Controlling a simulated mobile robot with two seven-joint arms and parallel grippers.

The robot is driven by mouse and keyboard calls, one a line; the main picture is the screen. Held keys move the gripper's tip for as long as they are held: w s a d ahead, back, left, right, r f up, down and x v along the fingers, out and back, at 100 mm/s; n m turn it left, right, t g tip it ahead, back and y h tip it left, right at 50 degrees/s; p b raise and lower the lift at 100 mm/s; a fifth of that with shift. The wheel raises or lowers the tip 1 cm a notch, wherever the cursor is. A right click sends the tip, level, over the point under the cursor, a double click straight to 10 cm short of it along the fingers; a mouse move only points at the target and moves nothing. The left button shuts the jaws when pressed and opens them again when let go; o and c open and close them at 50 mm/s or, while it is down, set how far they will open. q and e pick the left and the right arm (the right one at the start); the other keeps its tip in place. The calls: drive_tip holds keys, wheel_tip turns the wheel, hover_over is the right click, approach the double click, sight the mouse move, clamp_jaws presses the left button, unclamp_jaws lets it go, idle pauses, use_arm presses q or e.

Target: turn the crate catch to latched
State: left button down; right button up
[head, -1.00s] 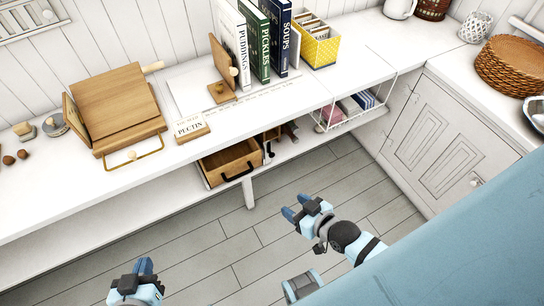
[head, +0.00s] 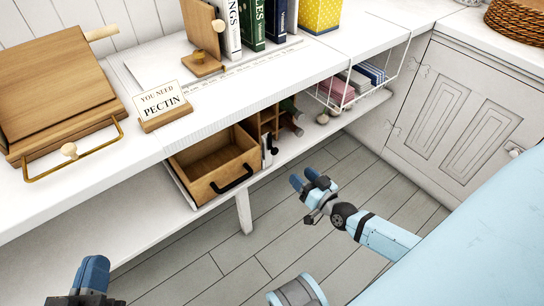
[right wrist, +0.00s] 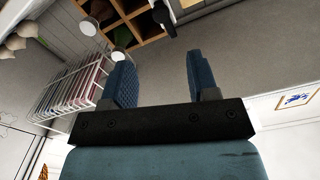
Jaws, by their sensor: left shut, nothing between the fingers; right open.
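A wooden crate (head: 203,187) with a black handle (head: 233,178) stands on the low shelf under the counter, open at the top. A small dark upright piece (head: 267,150) is at its right; I cannot tell whether this is the catch or how it is turned. My right gripper (head: 311,181) is open and empty over the floor, right of the crate and apart from it. Its two blue fingers (right wrist: 160,78) show in the right wrist view. My left gripper (head: 92,272) is shut and empty at the lower left, in front of the shelf.
A wooden pigeonhole rack (head: 268,122) stands beside the crate. A white wire basket (head: 345,100) hangs under the counter to the right. A wooden box (head: 60,95), a PECTIN sign (head: 162,105) and books (head: 250,25) stand on the counter. The floor (head: 330,235) is clear.

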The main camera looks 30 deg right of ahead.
sight(276, 152)
drive_tip(key=w+b, duration=0.1)
drive_tip(key=w, duration=0.3)
drive_tip(key=w+b, duration=0.1)
drive_tip(key=w, duration=0.3)
drive_tip(key=w+a+b, duration=0.1)
drive_tip(key=w, duration=0.3)
drive_tip(key=shift+w+b, duration=0.4)
drive_tip(key=shift+w, duration=0.25)
use_arm(q)
wheel_tip(276, 152, down, 5)
drive_tip(key=shift+w+r+m+g, duration=0.1)
drive_tip(key=shift+m+g, duration=0.4)
drive_tip(key=shift+g, duration=0.5)
use_arm(e)
drive_tip(key=c, duration=0.9)
